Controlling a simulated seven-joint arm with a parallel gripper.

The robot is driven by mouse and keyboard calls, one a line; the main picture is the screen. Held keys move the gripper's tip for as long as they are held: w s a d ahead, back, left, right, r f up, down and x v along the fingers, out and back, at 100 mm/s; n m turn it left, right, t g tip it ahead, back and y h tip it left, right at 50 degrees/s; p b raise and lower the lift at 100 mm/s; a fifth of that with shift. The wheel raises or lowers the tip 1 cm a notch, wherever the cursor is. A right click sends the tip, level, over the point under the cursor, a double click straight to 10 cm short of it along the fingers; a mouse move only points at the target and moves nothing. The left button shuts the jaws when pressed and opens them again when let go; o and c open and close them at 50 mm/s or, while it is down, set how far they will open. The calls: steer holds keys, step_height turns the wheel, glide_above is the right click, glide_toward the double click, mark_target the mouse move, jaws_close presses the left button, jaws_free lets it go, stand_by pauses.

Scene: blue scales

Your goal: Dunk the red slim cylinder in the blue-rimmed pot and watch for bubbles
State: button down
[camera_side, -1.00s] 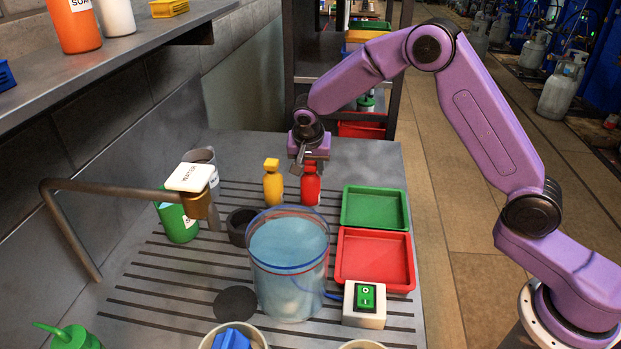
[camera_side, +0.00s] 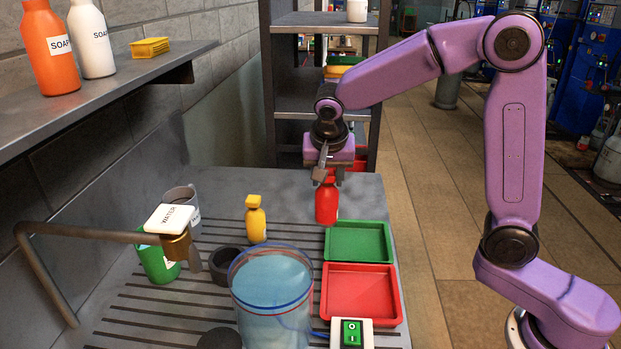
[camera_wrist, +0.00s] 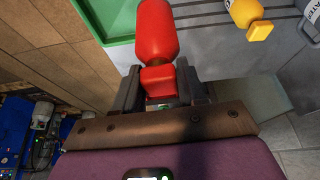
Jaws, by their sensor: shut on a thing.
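My gripper (camera_side: 326,176) is shut on the neck end of the red slim cylinder (camera_side: 327,204) and holds it upright, apparently above the surface behind the green tray. In the wrist view the red cylinder (camera_wrist: 157,35) sits between the fingers of my gripper (camera_wrist: 160,88). The clear blue-rimmed pot (camera_side: 273,318) stands in front and to the left, holding bluish water with a red line below the rim. The cylinder is apart from the pot, and I see no bubbles.
A yellow bottle (camera_side: 255,220) stands left of the cylinder. A green tray (camera_side: 358,242), a red tray (camera_side: 361,293) and a switch box (camera_side: 351,335) are right of the pot. A water tap (camera_side: 172,232) and dark ring (camera_side: 225,266) are left.

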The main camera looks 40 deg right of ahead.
steer(key=s+a+r+n+y, duration=0.1)
steer(key=s+a+r+n, duration=0.2)
steer(key=a, duration=0.4)
steer(key=s+a+r+n+y, duration=0.1)
steer(key=s+a+r+n, duration=0.2)
steer(key=a+r, duration=0.2)
steer(key=s+a+r+n+t+y, duration=0.1)
steer(key=s+a+r+n, duration=0.2)
steer(key=a, duration=0.6)
steer(key=shift+v, duration=1.05)
steer(key=shift+w+a, duration=0.1)
steer(key=shift+w, duration=0.1)
steer(key=shift+f, duration=2.65)
step_height(320, 180, down, 16)
steer(key=shift+f, duration=0.1)
stand_by(1.2)
